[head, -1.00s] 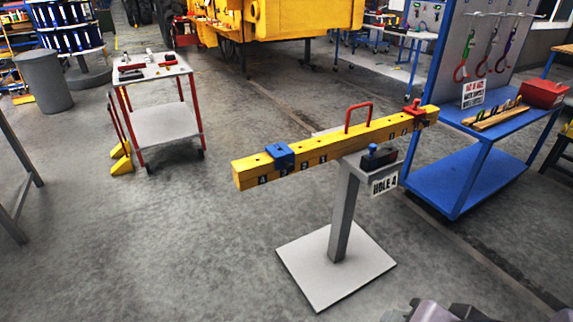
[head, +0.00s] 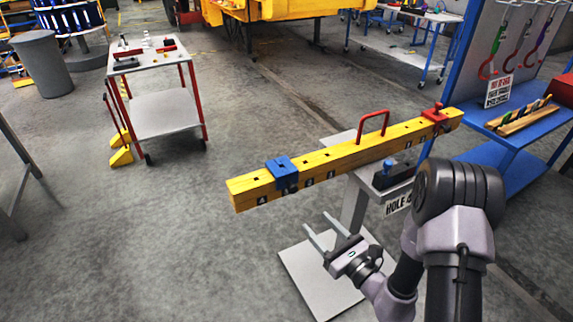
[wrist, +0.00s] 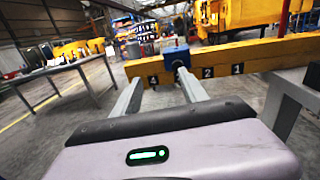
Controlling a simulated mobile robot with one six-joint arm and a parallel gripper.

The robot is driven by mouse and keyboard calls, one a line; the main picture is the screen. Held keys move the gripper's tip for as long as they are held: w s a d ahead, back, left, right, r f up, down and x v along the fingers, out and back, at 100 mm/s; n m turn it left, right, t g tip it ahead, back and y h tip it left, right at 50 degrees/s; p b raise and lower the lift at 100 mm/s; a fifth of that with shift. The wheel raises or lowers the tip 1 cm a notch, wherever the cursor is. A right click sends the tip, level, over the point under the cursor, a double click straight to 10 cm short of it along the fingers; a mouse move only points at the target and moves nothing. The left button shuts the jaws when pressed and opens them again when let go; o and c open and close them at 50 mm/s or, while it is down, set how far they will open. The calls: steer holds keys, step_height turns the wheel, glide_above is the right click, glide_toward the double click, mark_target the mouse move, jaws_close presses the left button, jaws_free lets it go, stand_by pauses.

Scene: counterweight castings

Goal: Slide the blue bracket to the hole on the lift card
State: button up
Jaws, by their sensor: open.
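The blue bracket (head: 283,171) sits around the yellow beam (head: 340,157) near its left end. In the wrist view the bracket (wrist: 176,55) is between the labels 4 and 2. The lift card (head: 398,203) hangs on the stand below the beam; "HOLE" shows and my arm covers its number, which read 4 earlier. My gripper (head: 316,219) is open and empty, below and to the right of the bracket in the head view. In the wrist view its fingers (wrist: 159,77) point toward the beam, and the right fingertip overlaps the bracket's lower edge in the picture; contact cannot be told.
A red handle (head: 374,124) rises from the beam's middle and a red bracket (head: 434,114) sits near its right end. A grey stand (head: 354,207) bears the beam. A blue rack (head: 515,140) stands at right, a white trolley (head: 163,113) at left. Floor left of the beam is clear.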

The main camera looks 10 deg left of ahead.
mark_target(294, 190)
steer(key=w+a+f+b, duration=0.1)
steer(key=w+a, duration=0.1)
steer(key=w, duration=0.3)
steer(key=w+a+f+m+h+b, duration=0.1)
steer(key=w+a, duration=0.2)
steer(key=w, duration=0.2)
steer(key=w+a+f+t+h, duration=0.1)
steer(key=w+a, duration=0.1)
steer(key=w, duration=0.3)
steer(key=shift+a+m+b, duration=0.4)
jaws_close()
stand_by(0.5)
